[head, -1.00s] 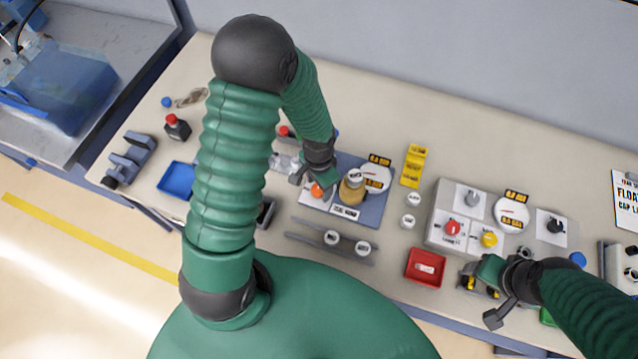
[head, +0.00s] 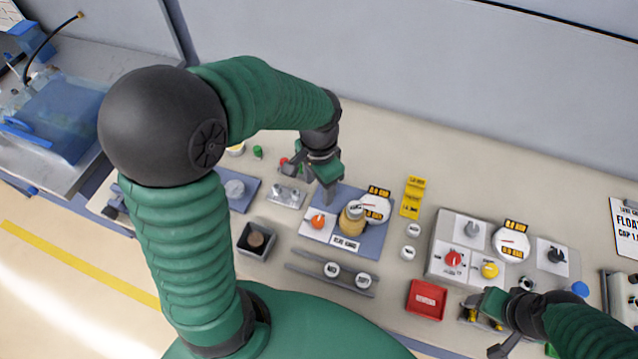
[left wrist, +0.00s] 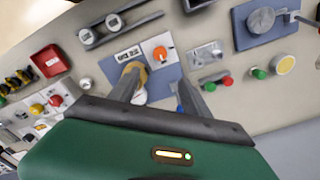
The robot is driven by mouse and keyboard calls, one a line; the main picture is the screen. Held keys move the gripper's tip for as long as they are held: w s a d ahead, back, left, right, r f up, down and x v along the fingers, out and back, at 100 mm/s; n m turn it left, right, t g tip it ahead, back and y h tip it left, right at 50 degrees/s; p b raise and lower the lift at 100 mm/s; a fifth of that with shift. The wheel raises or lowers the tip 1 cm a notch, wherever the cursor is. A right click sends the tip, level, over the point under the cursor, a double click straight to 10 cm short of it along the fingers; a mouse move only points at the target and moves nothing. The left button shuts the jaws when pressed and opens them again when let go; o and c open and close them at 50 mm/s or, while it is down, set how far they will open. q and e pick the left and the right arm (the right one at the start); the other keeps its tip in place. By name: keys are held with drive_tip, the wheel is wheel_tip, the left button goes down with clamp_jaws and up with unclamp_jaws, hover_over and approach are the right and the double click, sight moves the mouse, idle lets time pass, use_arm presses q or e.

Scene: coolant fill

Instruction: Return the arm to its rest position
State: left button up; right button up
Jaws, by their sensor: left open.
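My left arm comes in from the left in the head view, and its elbow is raised and bent. My left gripper (head: 318,180) is open and empty above the bench, at the back left of the blue plate (head: 372,242). The plate carries an orange knob (head: 318,222), a brass-coloured cylinder (head: 351,218) and a dial gauge (head: 374,208). In the left wrist view the two fingers (left wrist: 158,90) are spread, with the orange knob (left wrist: 160,53) seen beyond them. My right gripper (head: 495,322) is low at the bench's front right; its jaw state is unclear.
A red tray (head: 427,299), a grey control box (head: 440,262) with red and yellow knobs and a yellow sign (head: 413,197) stand to the right. A dark square bin (head: 257,239) is left of the plate. The back strip of bench is clear.

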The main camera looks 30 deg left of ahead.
idle(0.3)
use_arm(q)
drive_tip(key=s+d+f+n+t+b, duration=0.2)
drive_tip(key=s+d+f+n+b, duration=0.1)
drive_tip(key=s+d+f+n, duration=0.1)
drive_tip(key=shift+s+d+f+t, duration=0.3)
drive_tip(key=shift+s+d+f, duration=0.1)
drive_tip(key=shift+f, duration=0.25)
drive_tip(key=shift+w+a+f, duration=0.1)
drive_tip(key=shift+w+a, duration=0.05)
drive_tip(key=shift+a, duration=0.1)
drive_tip(key=shift+d, duration=0.1)
drive_tip(key=shift+c, duration=0.5)
